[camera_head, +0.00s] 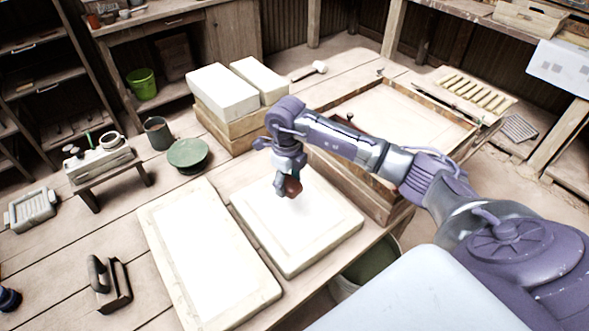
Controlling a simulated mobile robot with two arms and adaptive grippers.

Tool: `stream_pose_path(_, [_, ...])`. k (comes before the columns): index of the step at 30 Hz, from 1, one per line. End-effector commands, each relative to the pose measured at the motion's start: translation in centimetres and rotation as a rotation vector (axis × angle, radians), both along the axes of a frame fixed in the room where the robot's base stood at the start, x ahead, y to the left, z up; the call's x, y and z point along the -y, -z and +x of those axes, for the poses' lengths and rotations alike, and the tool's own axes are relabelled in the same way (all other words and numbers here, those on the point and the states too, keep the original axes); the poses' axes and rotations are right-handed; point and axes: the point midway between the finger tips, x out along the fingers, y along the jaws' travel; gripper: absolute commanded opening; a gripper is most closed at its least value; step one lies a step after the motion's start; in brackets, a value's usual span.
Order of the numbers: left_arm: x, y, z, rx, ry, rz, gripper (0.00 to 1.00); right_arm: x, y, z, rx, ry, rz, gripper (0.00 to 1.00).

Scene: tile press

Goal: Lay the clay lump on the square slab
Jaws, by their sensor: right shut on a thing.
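The square slab (318,238) is a pale, thick block lying flat on the wooden table, near the middle of the view. My right gripper (285,186) points down over the slab's upper part, shut on the small reddish-brown clay lump (293,187). The fingers partly hide the lump. The lump looks close above the slab's face; I cannot tell whether it touches.
A longer rectangular slab (205,255) lies left of the square one. Stacked white blocks (222,92) and a green-topped round stand (188,153) are behind. A shallow wooden tray (395,110) is at back right. A handled tool (109,284) lies at lower left.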

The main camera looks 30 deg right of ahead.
Motion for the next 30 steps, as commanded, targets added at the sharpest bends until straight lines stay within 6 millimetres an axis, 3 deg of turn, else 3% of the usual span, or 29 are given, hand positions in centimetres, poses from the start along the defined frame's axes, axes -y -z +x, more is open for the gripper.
stream_pose_path(3, [-0.3, -1.1, -0.9, -0.014, -0.001, 0.004, 0.40, 1.3, 0.3, 0.0, -0.002, 0.193, 0.000, 0.11])
stream_pose_path(7, [-0.2, -1.2, -0.8, -0.012, -0.002, 0.004, 0.40, 1.9, 0.8, 0.0, 0.002, 0.292, 0.001, 0.11])
stream_pose_path(18, [1.0, 0.5, 1.2, 0.019, -0.006, -0.013, 0.40, 2.0, 3.3, -0.1, 0.001, 0.305, -0.001, 0.11])
stream_pose_path(30, [0.8, 4.0, 0.6, 0.009, -0.004, -0.010, 0.40, 2.0, 7.9, 0.0, 0.003, 0.304, 0.000, 0.11])
